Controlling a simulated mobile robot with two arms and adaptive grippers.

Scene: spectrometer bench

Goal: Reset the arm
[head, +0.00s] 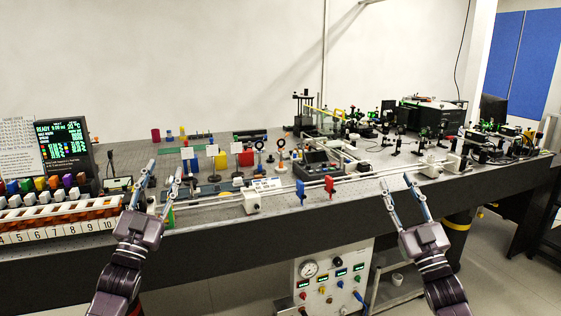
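My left gripper (159,186) is over the left part of the bench's front edge, pointing up and away. Its two fingers are spread apart, with no object clearly held between them. Part of a small green item shows close to its right finger, and I cannot tell whether they touch. My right gripper (396,188) is at the front edge of the bench, right of the middle.
The long dark optical bench (330,212) spans the view. A numbered rack (60,229) and a display screen (63,143) stand at left. A rail with white blocks (251,200) runs near the front edge. Optics and a black box (430,117) crowd the back right. A gauge panel (330,279) sits below.

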